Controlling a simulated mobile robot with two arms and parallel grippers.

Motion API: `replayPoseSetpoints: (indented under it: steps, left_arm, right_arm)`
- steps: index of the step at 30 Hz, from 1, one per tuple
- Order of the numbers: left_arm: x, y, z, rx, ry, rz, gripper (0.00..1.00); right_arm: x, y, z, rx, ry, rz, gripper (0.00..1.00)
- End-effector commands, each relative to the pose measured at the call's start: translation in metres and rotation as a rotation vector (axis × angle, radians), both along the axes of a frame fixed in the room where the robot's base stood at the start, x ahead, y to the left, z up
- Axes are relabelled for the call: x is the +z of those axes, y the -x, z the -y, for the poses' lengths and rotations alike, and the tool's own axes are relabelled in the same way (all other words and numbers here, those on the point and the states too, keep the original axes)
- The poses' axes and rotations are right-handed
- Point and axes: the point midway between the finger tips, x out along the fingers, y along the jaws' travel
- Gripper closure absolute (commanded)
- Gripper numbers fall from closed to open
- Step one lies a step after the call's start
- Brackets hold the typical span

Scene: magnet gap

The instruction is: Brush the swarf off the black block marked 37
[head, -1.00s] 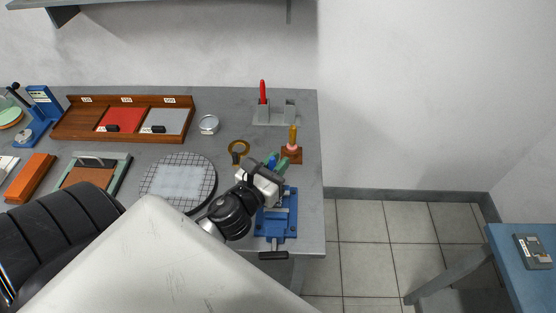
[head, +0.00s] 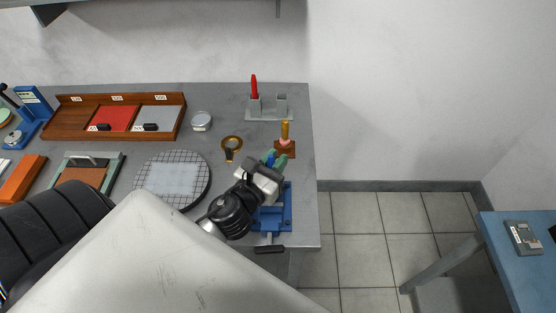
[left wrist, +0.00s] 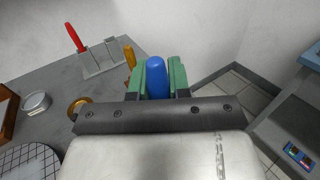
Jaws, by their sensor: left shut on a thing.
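Two small black blocks lie in the wooden tray (head: 60,122), one on the red compartment (head: 103,127) and one on the grey compartment (head: 150,127). Their marks are too small to read. My left gripper (head: 274,160) is over the right end of the bench, by the blue vise (head: 285,215). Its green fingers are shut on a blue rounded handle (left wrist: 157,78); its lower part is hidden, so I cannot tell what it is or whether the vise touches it. My right gripper is not in view. No swarf can be made out.
A red-handled tool (head: 254,87) stands in a grey holder (head: 268,115). A yellow-handled thing (head: 285,131) stands close beyond my gripper. A magnifier (head: 231,143), a round tin (head: 201,121) and a gridded disc (head: 172,179) lie between gripper and tray.

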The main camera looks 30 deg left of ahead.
Motion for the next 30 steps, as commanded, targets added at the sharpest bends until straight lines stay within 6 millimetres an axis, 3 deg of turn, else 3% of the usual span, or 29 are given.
replayPoseSetpoints:
  steps: [6,16,30]
  left_arm:
    - [0.0,0.0,-0.013,0.0,-0.001,-0.001,1.0]
    - [-0.001,0.0,-0.015,0.0,0.001,-0.001,1.0]
    - [0.0,0.0,0.006,0.0,0.003,-0.001,1.0]
  right_arm:
    - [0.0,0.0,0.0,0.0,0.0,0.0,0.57]
    - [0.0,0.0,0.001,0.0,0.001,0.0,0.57]
    - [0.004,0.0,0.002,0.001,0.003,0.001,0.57]
